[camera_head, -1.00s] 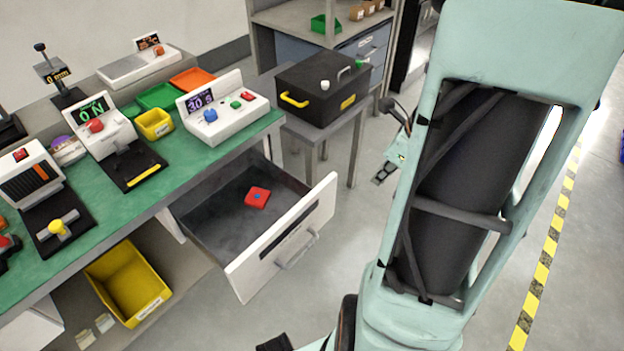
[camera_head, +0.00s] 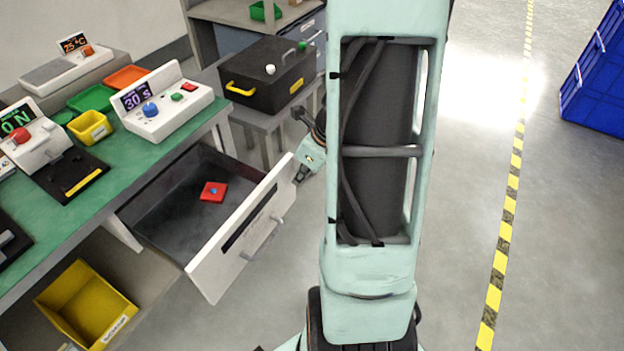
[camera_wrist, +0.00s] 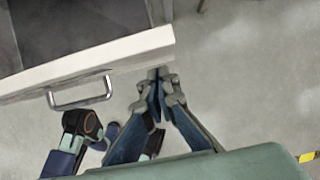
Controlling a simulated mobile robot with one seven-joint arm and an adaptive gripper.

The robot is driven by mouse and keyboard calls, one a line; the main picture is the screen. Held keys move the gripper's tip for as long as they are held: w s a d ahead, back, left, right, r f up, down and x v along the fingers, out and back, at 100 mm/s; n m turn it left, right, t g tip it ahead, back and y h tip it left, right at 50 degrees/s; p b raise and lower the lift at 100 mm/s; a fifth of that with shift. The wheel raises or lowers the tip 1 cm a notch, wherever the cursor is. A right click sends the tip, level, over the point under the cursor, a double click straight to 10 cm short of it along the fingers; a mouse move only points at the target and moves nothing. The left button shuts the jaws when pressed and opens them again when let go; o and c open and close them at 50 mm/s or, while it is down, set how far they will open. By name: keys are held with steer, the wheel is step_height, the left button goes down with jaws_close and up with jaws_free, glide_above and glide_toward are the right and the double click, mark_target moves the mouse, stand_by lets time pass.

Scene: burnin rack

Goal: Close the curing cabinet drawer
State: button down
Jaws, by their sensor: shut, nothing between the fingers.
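The drawer (camera_head: 215,262) under the green bench stands pulled well out, with a white front and a silver bar handle (camera_head: 262,240). A red square piece with a blue dot (camera_head: 213,192) lies on its dark floor. In the wrist view the drawer front (camera_wrist: 95,62) crosses the upper left, with its handle (camera_wrist: 80,95) below it. My gripper (camera_wrist: 158,74) is shut and empty, its tips close to the right end of the drawer front; I cannot tell whether they touch. In the head view my gripper (camera_head: 303,172) shows at the drawer's far right corner, partly hidden by my arm.
A black box with a yellow handle (camera_head: 265,85) stands on a small grey table behind the drawer. A yellow bin (camera_head: 85,305) sits below the bench. A white timer unit (camera_head: 165,105) is on the bench. Open floor lies right, with a striped line (camera_head: 510,200) and blue crate (camera_head: 595,75).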

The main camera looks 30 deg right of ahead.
steer(key=shift+w+a, duration=0.15)
steer(key=shift+w, duration=0.25)
steer(key=shift+w, duration=0.1)
